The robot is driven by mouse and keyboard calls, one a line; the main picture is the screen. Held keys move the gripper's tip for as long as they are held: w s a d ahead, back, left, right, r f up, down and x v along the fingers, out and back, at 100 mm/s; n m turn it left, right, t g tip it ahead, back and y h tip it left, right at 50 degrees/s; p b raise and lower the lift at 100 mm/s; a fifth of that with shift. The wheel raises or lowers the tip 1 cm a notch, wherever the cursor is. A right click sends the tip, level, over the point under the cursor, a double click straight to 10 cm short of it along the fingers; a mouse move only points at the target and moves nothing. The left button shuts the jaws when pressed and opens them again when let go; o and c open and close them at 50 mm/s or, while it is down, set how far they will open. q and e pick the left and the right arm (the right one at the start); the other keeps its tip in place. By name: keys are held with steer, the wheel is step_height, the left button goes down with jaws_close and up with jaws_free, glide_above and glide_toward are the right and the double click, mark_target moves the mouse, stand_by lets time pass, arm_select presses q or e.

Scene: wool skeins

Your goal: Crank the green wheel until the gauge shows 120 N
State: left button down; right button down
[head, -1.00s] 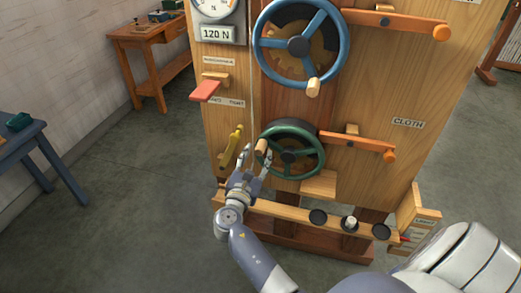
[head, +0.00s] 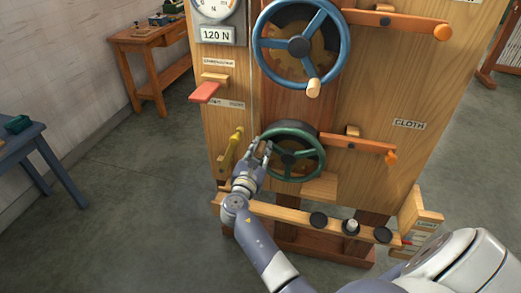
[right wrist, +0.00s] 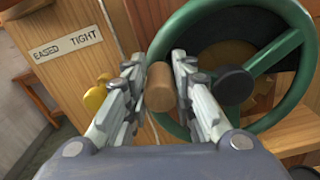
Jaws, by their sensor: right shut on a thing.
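The green wheel (head: 322,158) is low on the wooden frame, and its rim also shows in the right wrist view (right wrist: 215,12). My right gripper (head: 262,150) is at the wheel's left side. In the right wrist view its two fingers (right wrist: 160,88) are shut on the wheel's wooden crank knob (right wrist: 160,87), one on each side. The round gauge (head: 212,8) is at the top left, cut off by the picture edge; I cannot read its needle. The plate (head: 216,34) below it reads 120 N. My left gripper is out of view.
A blue wheel (head: 259,45) with its own knob is above. A red lever (head: 205,92) and a yellow lever (head: 229,155) are to the left. An orange-tipped wooden lever (head: 360,145) extends to the right. A wooden rail with dark knobs (head: 318,219) runs below.

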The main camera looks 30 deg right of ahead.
steer(key=shift+s+d+r+m, duration=0.25)
steer(key=shift+r+m, duration=0.25)
steer(key=shift+m, duration=0.2)
steer(key=c, duration=1.3)
jaws_free()
steer(key=shift+c, duration=0.2)
steer(key=shift+s+a, duration=0.2)
steer(key=shift+a, duration=0.05)
steer(key=v, duration=1.1)
steer(key=shift+s, duration=0.2)
steer(key=shift+a, duration=0.1)
